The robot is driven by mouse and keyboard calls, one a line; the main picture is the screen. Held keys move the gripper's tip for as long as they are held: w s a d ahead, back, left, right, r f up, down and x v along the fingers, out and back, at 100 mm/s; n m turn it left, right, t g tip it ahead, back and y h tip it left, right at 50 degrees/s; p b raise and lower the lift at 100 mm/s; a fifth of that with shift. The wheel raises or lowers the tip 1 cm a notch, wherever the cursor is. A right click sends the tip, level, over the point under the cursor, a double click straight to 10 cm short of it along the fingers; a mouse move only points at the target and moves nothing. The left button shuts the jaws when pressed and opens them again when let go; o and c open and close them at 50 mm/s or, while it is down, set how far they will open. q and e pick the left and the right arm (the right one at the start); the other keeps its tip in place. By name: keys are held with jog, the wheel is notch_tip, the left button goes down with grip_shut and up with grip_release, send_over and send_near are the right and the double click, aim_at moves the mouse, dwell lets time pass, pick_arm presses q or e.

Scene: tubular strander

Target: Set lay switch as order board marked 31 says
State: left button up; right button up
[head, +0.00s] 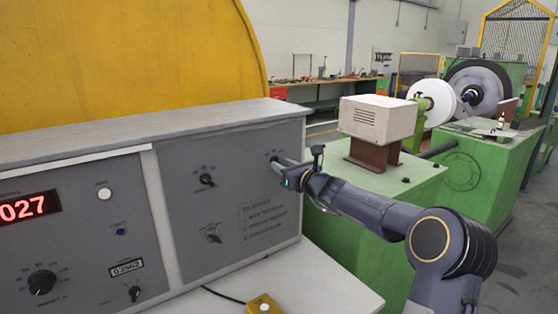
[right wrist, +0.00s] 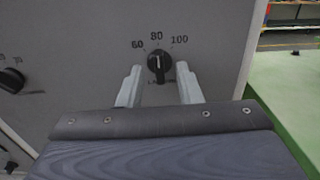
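A black rotary knob (right wrist: 159,64) with a white pointer line sits on the grey panel in the right wrist view. The marks 60, 80 and 100 are printed around it, and its pointer stands about upright, near 80. A label below it is partly hidden and starts with "LA". My right gripper (right wrist: 158,88) is open, with one finger on each side of the knob; I cannot tell if they touch it. In the head view my right gripper (head: 280,168) is at the panel's upper right and hides most of that knob. My left gripper and an order board marked 31 are not in view.
The grey panel (head: 225,240) also carries two other black knobs (head: 207,180) (head: 213,237) and printed text. Left of it are a red display (head: 24,208), a white button (head: 104,193) and more knobs. A yellow box (head: 263,305) lies on the ledge. Green machinery (head: 395,190) stands right.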

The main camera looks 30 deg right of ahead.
jog(key=shift+w+a, duration=0.1)
jog(key=shift+w, duration=0.65)
grip_shut()
jog(key=shift+a+f+n+b, duration=0.1)
jog(key=shift+a+n+b, duration=0.05)
jog(key=shift+n+b, duration=4.1)
jog(key=shift+n, duration=0.35)
